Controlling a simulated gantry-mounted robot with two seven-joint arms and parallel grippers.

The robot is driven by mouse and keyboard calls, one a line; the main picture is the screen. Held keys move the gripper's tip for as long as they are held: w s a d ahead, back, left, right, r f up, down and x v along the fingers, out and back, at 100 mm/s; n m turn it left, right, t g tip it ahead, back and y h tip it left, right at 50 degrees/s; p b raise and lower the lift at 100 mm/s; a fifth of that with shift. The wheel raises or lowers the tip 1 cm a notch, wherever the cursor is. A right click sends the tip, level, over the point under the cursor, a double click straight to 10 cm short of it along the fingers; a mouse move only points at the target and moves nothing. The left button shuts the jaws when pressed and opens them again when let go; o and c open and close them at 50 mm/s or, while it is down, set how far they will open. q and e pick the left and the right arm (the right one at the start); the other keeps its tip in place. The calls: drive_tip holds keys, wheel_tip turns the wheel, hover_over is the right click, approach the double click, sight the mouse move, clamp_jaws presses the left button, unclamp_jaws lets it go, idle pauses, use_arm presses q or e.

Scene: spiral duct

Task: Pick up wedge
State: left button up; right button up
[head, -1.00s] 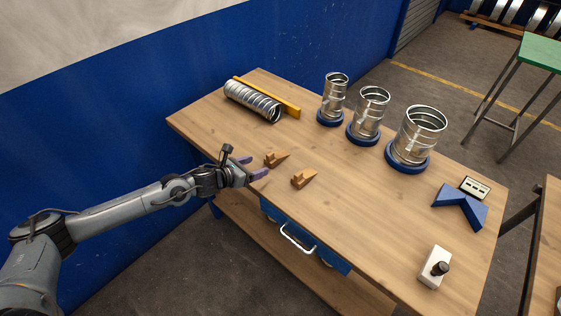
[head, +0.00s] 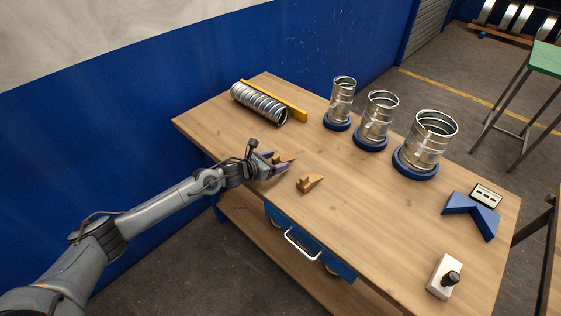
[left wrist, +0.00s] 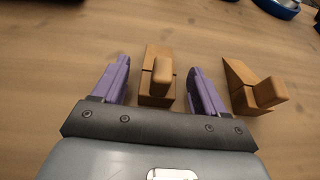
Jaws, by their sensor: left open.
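Two small wooden wedges with raised knobs lie on the wooden table (head: 330,215). The far wedge (head: 287,158) is partly hidden by my left gripper in the head view. In the left wrist view this wedge (left wrist: 157,75) sits between the two open purple fingers, with a gap to each. My left gripper (head: 277,164) is open and empty, low at the table's left edge. The near wedge (head: 310,183) lies apart; in the left wrist view it (left wrist: 252,88) is just right of the right finger. My right gripper is not in view.
A spiral duct (head: 259,102) lies beside a yellow bar (head: 285,104) at the back. Several metal duct pieces stand on blue rings, like this large one (head: 430,142). A blue angled block (head: 473,213) and a white box with a black knob (head: 444,277) lie at right. The table's middle is clear.

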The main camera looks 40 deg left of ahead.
sight(281, 159)
use_arm(q)
drive_tip(key=shift+x, duration=1.55)
drive_tip(key=shift+c, duration=0.3)
drive_tip(key=c, duration=1)
drive_tip(key=shift+r, duration=0.1)
